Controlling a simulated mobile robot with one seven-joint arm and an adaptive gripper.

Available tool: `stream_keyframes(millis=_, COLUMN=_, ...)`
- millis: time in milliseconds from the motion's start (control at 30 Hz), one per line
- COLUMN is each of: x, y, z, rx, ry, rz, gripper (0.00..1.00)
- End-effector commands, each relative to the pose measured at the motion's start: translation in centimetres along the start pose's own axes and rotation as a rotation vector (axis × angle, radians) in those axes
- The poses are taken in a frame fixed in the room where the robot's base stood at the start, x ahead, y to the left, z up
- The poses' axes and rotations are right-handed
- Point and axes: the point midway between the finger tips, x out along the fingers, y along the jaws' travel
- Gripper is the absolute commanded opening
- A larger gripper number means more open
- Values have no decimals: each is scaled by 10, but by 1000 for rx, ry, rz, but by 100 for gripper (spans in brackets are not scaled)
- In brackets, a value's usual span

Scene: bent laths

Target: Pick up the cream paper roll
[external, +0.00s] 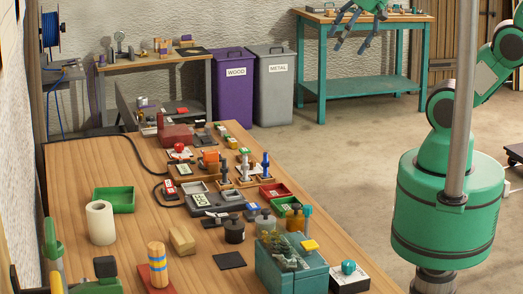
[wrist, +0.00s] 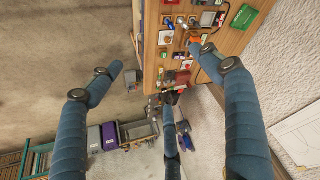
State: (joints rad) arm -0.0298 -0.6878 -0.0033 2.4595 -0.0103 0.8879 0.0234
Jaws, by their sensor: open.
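The cream paper roll (external: 101,222) stands upright on the wooden workbench (external: 75,165), toward its left side in the external view. A green tray (external: 114,199) lies just behind it. My gripper (external: 354,28) is at the top of the external view, high up and far from the roll, with its fingers spread and nothing between them. In the wrist view my gripper (wrist: 165,95) shows its blue fingers wide apart, above the bench edge and floor. I cannot make out the roll in the wrist view.
Near the roll are a wooden block (external: 182,240) and a striped cylinder on a red base (external: 157,264). A teal toolbox (external: 290,272) stands at the front right. Several small tools crowd the bench middle. Purple (external: 233,90) and grey bins (external: 270,88) stand behind.

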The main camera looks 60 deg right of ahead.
Motion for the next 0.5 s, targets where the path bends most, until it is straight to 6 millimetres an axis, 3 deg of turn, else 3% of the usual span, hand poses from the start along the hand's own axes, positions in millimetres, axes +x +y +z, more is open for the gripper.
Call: stream_keyframes(millis=500, x=29, y=-51, z=-114, rx=-47, ry=-26, rz=-24, gripper=78)
